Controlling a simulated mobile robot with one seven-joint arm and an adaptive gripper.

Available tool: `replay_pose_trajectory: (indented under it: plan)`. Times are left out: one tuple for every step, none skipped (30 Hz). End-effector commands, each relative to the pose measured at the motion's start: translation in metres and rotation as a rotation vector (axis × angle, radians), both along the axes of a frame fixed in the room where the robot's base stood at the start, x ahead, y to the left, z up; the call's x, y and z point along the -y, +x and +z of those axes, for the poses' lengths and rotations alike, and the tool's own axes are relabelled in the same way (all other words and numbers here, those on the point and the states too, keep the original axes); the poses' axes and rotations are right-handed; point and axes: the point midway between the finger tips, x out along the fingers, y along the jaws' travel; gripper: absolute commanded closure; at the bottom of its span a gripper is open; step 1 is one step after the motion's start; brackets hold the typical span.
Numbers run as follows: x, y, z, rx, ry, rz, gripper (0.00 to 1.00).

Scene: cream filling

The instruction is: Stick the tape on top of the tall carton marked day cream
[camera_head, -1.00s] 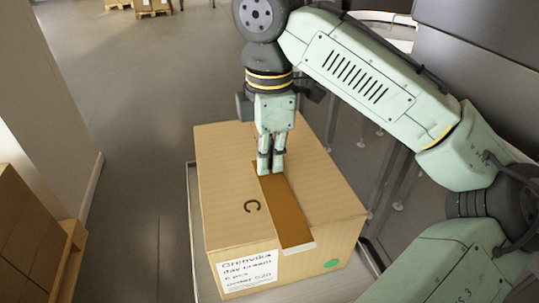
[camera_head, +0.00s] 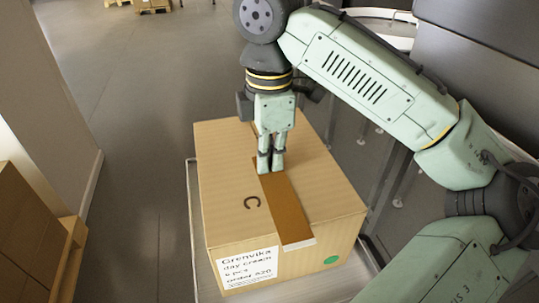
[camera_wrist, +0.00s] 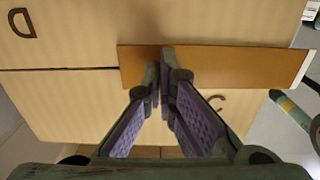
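The tall day cream carton (camera_head: 225,175) is a closed cardboard box with a white label (camera_head: 248,268) reading "Grenvika day cream" on its front. A brown strip of tape (camera_head: 287,212) lies along the top seam and reaches the front edge, where its end is pale. In the wrist view, the tape (camera_wrist: 240,68) looks flat across the seam. My gripper (camera_head: 270,168) points down at the tape's rear part. Its fingertips (camera_wrist: 160,60) are together at the tape. I see nothing between them, though whether they press on the tape is not clear.
The carton stands on a grey platform (camera_head: 197,225). A brown box (camera_head: 25,235) on a pallet is at the left edge. More pallets with boxes (camera_head: 150,5) stand far back. Open floor (camera_head: 130,130) lies left of the carton; dark panels (camera_head: 480,80) stand at the right.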

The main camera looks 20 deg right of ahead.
Motion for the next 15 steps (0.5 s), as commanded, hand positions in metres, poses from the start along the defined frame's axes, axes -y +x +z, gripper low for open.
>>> replay_pose_trajectory:
  plan:
    - [0.000, 0.000, 0.006, 0.000, 0.000, 0.000, 1.00]
    - [0.000, 0.000, 0.008, 0.000, 0.000, 0.000, 1.00]
    - [0.000, 0.000, 0.012, 0.000, 0.000, 0.000, 1.00]
    - [0.000, 0.000, 0.014, 0.000, 0.001, 0.001, 1.00]
    - [0.000, 0.000, 0.017, 0.000, 0.001, 0.001, 1.00]
    - [0.000, 0.000, 0.020, 0.000, 0.001, 0.001, 1.00]
    - [0.000, 0.000, 0.023, 0.000, 0.001, 0.001, 1.00]
    - [0.000, 0.000, 0.025, 0.000, 0.001, 0.001, 1.00]
    - [0.000, 0.000, 0.028, 0.000, 0.001, 0.001, 1.00]
    - [0.000, 0.000, 0.030, 0.000, 0.001, 0.001, 1.00]
    - [0.000, 0.000, 0.033, 0.000, 0.001, 0.001, 1.00]
    - [0.000, 0.000, 0.036, 0.000, 0.001, 0.001, 1.00]
    - [0.000, 0.000, 0.038, 0.000, 0.001, 0.001, 1.00]
    - [0.000, 0.000, 0.040, 0.000, 0.001, 0.001, 1.00]
    - [0.000, 0.000, 0.043, 0.001, 0.001, 0.001, 1.00]
